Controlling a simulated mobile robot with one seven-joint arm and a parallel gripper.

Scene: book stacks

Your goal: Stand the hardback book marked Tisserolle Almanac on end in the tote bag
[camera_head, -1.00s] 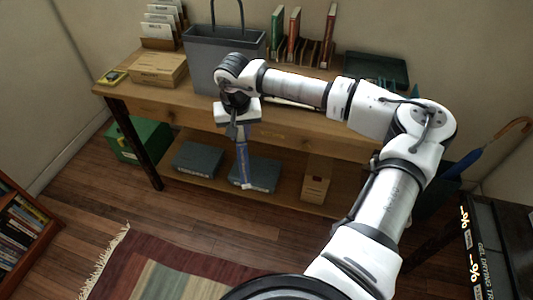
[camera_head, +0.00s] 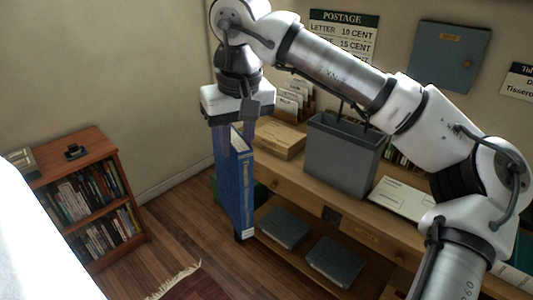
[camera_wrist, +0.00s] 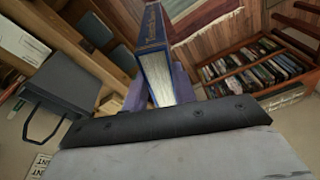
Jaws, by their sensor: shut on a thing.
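The blue hardback book (camera_head: 236,185) hangs upright below my gripper (camera_head: 236,128) in the head view. Its spine carries gold lettering, and a white label shows near its lower end. My gripper is shut on the top end of the book. In the wrist view the book (camera_wrist: 153,50) points away between the fingers, its page edges showing. The grey tote bag (camera_head: 340,150) stands upright on the wooden table, to the right of the book and apart from it. Its handles stick up, partly behind my arm. The tote bag also shows in the wrist view (camera_wrist: 68,82). Its inside is hidden.
A wooden box (camera_head: 280,139) and a card rack (camera_head: 296,98) stand left of the bag. A pale flat item (camera_head: 400,198) lies to its right. Grey boxes (camera_head: 335,262) sit on the lower shelf. A bookcase (camera_head: 85,195) stands at the left.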

